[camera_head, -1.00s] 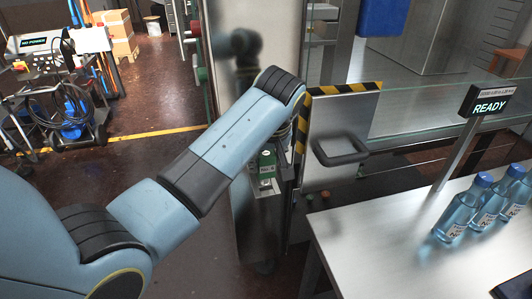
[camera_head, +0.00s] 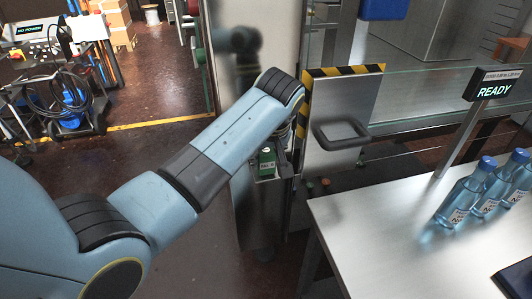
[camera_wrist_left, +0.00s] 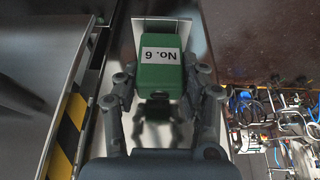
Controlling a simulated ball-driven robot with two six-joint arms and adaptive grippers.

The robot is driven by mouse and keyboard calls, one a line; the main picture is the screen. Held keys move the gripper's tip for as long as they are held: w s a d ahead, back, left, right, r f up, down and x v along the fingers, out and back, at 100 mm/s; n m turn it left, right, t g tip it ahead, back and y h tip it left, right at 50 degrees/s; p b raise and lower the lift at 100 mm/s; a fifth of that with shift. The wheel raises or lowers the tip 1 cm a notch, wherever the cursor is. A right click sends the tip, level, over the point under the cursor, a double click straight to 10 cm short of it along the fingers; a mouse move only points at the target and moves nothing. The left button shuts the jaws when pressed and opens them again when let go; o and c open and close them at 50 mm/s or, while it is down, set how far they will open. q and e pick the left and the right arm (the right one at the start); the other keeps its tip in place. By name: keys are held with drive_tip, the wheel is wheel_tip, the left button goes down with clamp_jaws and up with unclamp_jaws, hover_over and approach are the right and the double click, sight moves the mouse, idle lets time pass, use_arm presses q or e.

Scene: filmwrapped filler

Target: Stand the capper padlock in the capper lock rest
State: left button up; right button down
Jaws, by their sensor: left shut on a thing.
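The capper padlock (camera_wrist_left: 160,75) is a green block with a white label reading "No. 6", upside down in the left wrist view. My left gripper (camera_wrist_left: 161,88) is shut on it, with a finger on each side. In the head view the padlock (camera_head: 267,161) shows small beside the steel column, partly hidden by my left wrist. A pale flat plate (camera_wrist_left: 147,24) shows behind the padlock in the wrist view. I cannot tell whether it is the capper lock rest, or whether the padlock touches it. My right gripper is not in view.
A steel door with a handle (camera_head: 342,134) and yellow-black striped edges stands right of my wrist. Blue bottles (camera_head: 460,200) stand on the steel table (camera_head: 385,235) at the right, near a READY sign (camera_head: 494,89). Cables and a cart lie at the far left.

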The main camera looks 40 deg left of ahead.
use_arm(q)
drive_tip(key=shift+s+f, duration=0.1)
drive_tip(key=shift+f, duration=0.2)
idle(0.7)
drive_tip(key=o, duration=1.4)
drive_tip(key=shift+c, duration=0.2)
drive_tip(key=v, duration=1.2)
